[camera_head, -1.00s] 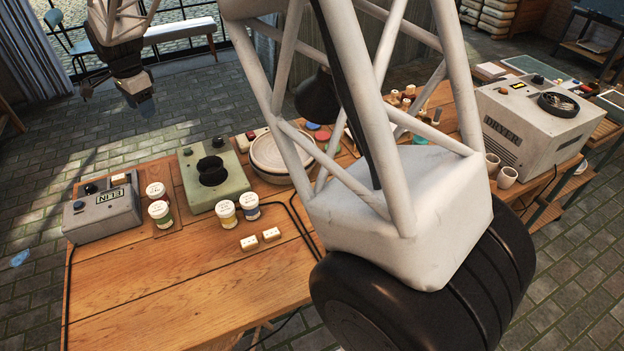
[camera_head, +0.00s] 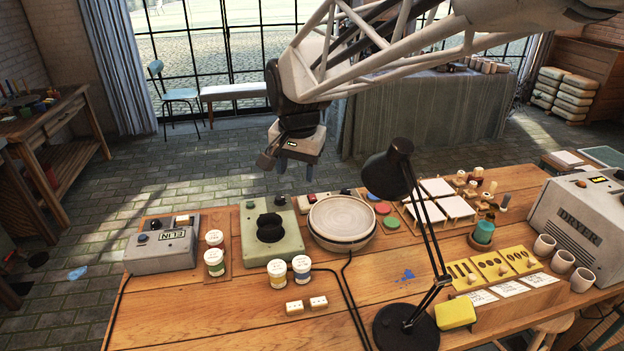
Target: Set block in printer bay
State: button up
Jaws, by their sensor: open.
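Two small cream blocks (camera_head: 294,307) (camera_head: 318,302) with dark marks lie side by side on the wooden table, in front of the jars. Another small pale block (camera_head: 183,220) sits on top of a grey machine (camera_head: 160,250) with a nameplate, at the table's left. A green machine (camera_head: 291,244) with a dark round top stands to its right. I cannot tell for sure which machine holds the printer bay. My gripper (camera_head: 297,167) hangs above and beyond the table's back edge, open and apart from all the blocks; nothing shows between its bluish fingers.
Jars (camera_head: 215,263) (camera_head: 278,273) stand around the green machine. A round pale dish (camera_head: 342,220) is to its right. A black desk lamp (camera_head: 405,325) rises at the front centre. A dryer (camera_head: 580,222) stands at the right. The table's front left is clear, apart from cables.

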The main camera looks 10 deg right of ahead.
jog(key=s+d+f+n, duration=0.2)
jog(key=s+d+n, duration=0.1)
jog(key=s, duration=0.8)
jog(key=s+d+f+n, duration=0.2)
jog(key=s+d, duration=0.2)
jog(key=s, duration=0.8)
jog(key=shift+d+f+n+t, duration=0.2)
jog(key=shift+d+n+t, duration=0.2)
jog(key=shift+o, duration=0.4)
jog(key=shift+w, duration=0.1)
jog(key=shift+w+r, duration=0.1)
